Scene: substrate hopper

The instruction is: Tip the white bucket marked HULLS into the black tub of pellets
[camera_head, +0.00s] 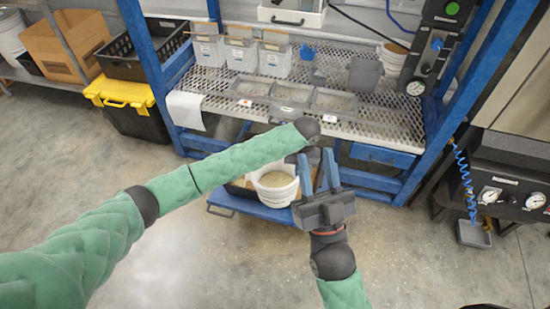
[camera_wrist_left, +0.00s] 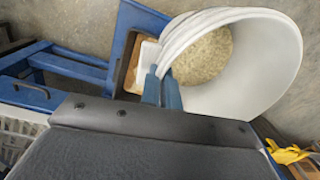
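A white bucket (camera_head: 273,192) with pale, grainy contents stands low in front of the bench, at the blue cart. No marking on it is readable. The left wrist view shows this bucket (camera_wrist_left: 262,75) large and close, with its mouth open to the camera. My left gripper (camera_wrist_left: 161,92) has its blue fingers close together at the bucket's rim, with the wall seemingly between them. In the head view my left arm hides it. My right gripper (camera_head: 317,172) is open and empty, right of the bucket.
The blue cart (camera_head: 245,206) stands below the perforated bench (camera_head: 400,120). The bench bears grey trays (camera_head: 290,92), white bins (camera_head: 275,60) and a bucket (camera_head: 393,57). A yellow-lidded black box (camera_head: 120,92) stands left. The concrete floor in front is clear.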

